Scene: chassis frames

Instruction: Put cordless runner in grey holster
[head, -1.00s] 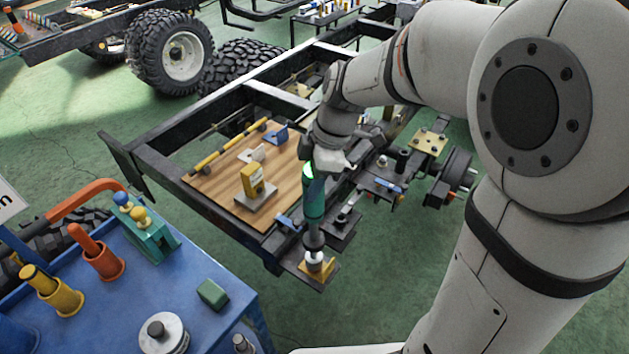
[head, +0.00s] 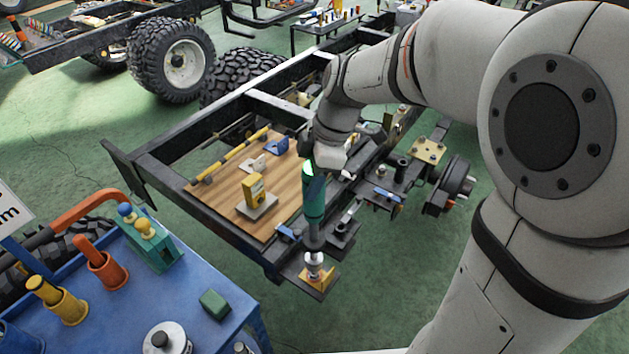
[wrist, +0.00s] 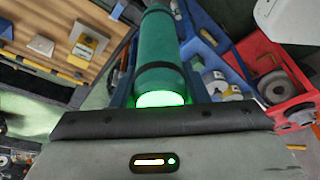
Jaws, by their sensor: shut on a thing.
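The cordless runner (head: 314,200) is a green cylinder with a glowing green ring near its top and a grey shaft below. It hangs nearly upright from my gripper (head: 313,165), which is shut on its upper end. Its nose is just above or at a yellow bracket (head: 322,280) at the frame's front corner; I cannot tell whether they touch. In the wrist view the runner (wrist: 160,50) extends away from my gripper (wrist: 160,115), its glowing ring close to the jaws. I cannot make out a grey holster with certainty.
The blue cart (head: 190,275) at lower left carries an orange holder (head: 105,275), a yellow holder (head: 68,305), a teal block (head: 150,250), a green block (head: 215,304) and a grey round piece (head: 168,340). A wooden board (head: 230,195) lies on the black chassis. Green floor is clear between.

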